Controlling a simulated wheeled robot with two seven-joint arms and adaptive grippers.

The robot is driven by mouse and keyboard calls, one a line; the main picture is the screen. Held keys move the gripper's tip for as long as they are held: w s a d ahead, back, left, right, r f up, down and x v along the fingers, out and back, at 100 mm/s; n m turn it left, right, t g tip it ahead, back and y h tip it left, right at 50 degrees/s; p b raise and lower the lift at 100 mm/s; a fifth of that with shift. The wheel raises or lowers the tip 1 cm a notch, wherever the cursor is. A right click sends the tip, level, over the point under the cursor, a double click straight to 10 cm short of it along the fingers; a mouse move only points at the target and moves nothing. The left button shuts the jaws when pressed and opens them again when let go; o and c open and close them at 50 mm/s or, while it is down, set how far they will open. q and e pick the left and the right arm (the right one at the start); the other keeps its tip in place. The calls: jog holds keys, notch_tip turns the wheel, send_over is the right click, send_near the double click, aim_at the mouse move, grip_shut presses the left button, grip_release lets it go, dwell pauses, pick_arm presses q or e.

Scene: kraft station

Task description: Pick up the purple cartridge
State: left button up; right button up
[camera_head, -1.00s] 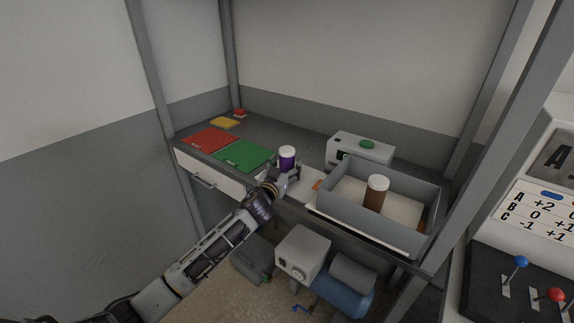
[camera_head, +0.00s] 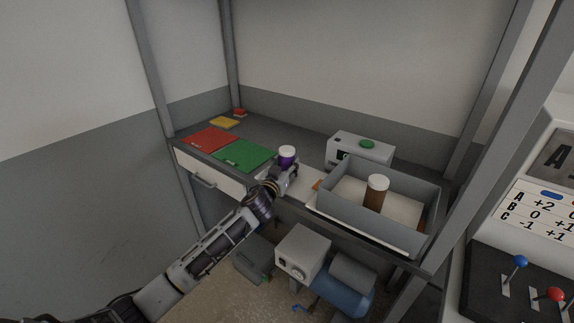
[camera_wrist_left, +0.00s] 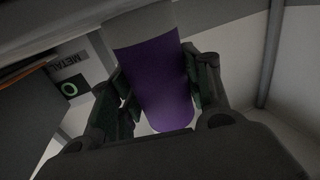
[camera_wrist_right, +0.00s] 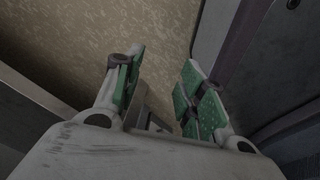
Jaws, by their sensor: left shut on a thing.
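The purple cartridge (camera_head: 286,158) has a white lid and stands upright at the front edge of the workbench, right of the green mat. My left gripper (camera_head: 285,174) reaches it from the front and is shut on it. In the left wrist view the purple body (camera_wrist_left: 158,80) lies between the two fingers (camera_wrist_left: 165,98). I cannot tell whether the cartridge's base touches the bench. My right gripper (camera_wrist_right: 160,95) shows only in its own wrist view; its fingers are apart with nothing between them, above a speckled brown floor.
A grey tray (camera_head: 335,205) with a brown, white-lidded cartridge (camera_head: 375,196) stands right of the left gripper. Green (camera_head: 245,155) and red (camera_head: 209,139) mats lie left. Below the bench is a grey-and-blue machine (camera_head: 303,254).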

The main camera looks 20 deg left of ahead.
aim_at(287, 149)
pick_arm(q)
jog(key=shift+c, duration=1.1)
pick_arm(e)
jog(key=shift+s, duration=0.1)
pick_arm(q)
jog(key=shift+r, duration=0.15)
pick_arm(e)
jog(key=shift+s, duration=0.1)
pick_arm(q)
notch_tip(287, 149, up, 8)
jog(key=shift+r+p, duration=0.1)
jog(key=shift+p, duration=0.5)
jog(key=shift+r, duration=0.8)
pick_arm(e)
jog(key=shift+s+d+r, duration=0.15)
jog(key=shift+s+d, duration=0.7)
jog(key=shift+d, duration=0.3)
jog(key=shift+s, duration=0.1)
